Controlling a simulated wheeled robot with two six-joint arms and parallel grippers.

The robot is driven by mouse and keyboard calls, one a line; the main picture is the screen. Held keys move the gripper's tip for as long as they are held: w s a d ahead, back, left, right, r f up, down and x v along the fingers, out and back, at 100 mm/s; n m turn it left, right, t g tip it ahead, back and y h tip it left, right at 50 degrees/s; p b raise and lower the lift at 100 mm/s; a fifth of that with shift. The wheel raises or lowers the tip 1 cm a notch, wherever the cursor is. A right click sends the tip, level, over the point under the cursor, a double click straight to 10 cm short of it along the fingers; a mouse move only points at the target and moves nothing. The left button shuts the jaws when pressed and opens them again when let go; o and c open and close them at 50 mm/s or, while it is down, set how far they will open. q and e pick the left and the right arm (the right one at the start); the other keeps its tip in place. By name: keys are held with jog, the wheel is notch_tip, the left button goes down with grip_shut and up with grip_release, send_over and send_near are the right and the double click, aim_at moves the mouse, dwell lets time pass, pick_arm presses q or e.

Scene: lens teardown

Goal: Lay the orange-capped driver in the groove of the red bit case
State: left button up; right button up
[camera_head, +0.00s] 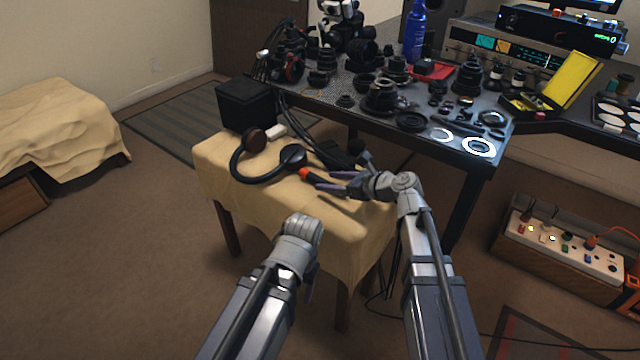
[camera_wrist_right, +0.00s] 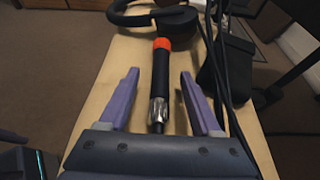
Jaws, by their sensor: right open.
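The driver (camera_wrist_right: 161,75) has an orange cap, a dark handle and a silver collar. It lies on the cloth-covered small table, its orange cap (camera_head: 304,173) also showing in the head view. My right gripper (camera_head: 333,182) is open over it. In the right wrist view its purple fingers (camera_wrist_right: 158,78) stand on either side of the driver, with gaps on both sides. My left gripper (camera_head: 309,284) hangs low in front of the small table, its fingers mostly hidden by the wrist. A red flat item (camera_head: 434,69), perhaps the bit case, lies far back on the dark workbench; its groove cannot be made out.
Headphones (camera_head: 262,160) and a black box (camera_head: 246,104) share the small table (camera_head: 225,160). Dark cables and a black item lie right of the driver. The workbench (camera_head: 400,143) is crowded with lens parts, and a blue bottle (camera_head: 414,35) stands near the red item.

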aim_at(324, 180)
jog(key=b+x, duration=0.1)
jog(key=x, duration=0.2)
jog(key=shift+w+d+f, duration=0.1)
jog(key=shift+d+f, duration=0.05)
jog(key=shift+w+a, duration=0.15)
jog(key=shift+a, duration=0.2)
jog(key=shift+c, duration=0.3)
grip_shut()
